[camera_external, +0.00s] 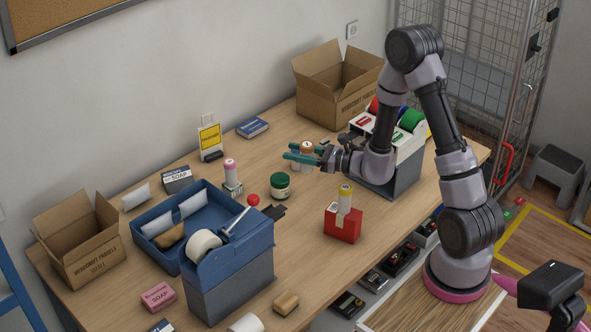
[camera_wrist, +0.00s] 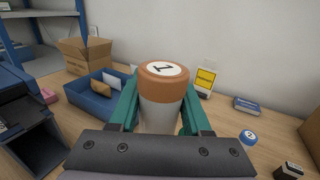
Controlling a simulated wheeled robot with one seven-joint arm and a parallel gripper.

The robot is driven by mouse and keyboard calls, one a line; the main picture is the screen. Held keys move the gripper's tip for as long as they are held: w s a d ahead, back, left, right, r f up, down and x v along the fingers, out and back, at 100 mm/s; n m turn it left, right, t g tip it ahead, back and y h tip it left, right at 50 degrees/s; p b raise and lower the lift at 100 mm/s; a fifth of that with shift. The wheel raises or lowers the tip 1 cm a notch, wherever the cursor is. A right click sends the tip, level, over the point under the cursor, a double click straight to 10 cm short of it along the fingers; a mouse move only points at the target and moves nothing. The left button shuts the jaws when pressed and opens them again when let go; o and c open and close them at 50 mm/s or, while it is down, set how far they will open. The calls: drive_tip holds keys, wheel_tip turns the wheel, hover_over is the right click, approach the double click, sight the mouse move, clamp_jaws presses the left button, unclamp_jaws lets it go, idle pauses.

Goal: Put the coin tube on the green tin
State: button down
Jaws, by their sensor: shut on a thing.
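A coin tube (camera_external: 305,146) with a copper-brown cap and pale body is between the teal fingers of my gripper (camera_external: 303,157). In the wrist view the tube (camera_wrist: 162,100) stands upright between both fingers, its cap marked with a 1. My gripper (camera_wrist: 160,108) is shut on it. The green tin (camera_external: 280,187) has a dark green lid and pale sides and stands on the counter, just below and left of my gripper in the external view. Its lid looks bare. The tin does not show in the wrist view.
A pink-capped tube (camera_external: 230,167) stands left of the tin. A tape dispenser (camera_external: 232,275) and blue tray (camera_external: 151,251) are at left. A blue-topped item (camera_wrist: 248,136) shows at right in the wrist view.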

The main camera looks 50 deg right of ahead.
drive_tip(key=w+d+f+m+h, duration=0.1)
drive_tip(key=w+d, duration=0.1)
drive_tip(key=w, duration=0.5)
drive_tip(key=w+d+f+h, duration=0.1)
drive_tip(key=w+d+f, duration=0.1)
drive_tip(key=w, duration=0.5)
wheel_tip(320, 180, down, 10)
drive_tip(key=shift+w+t, duration=0.35)
drive_tip(key=shift+t, duration=0.05)
drive_tip(key=shift+f, duration=0.1)
drive_tip(key=shift+c, duration=1.8)
unclamp_jaws()
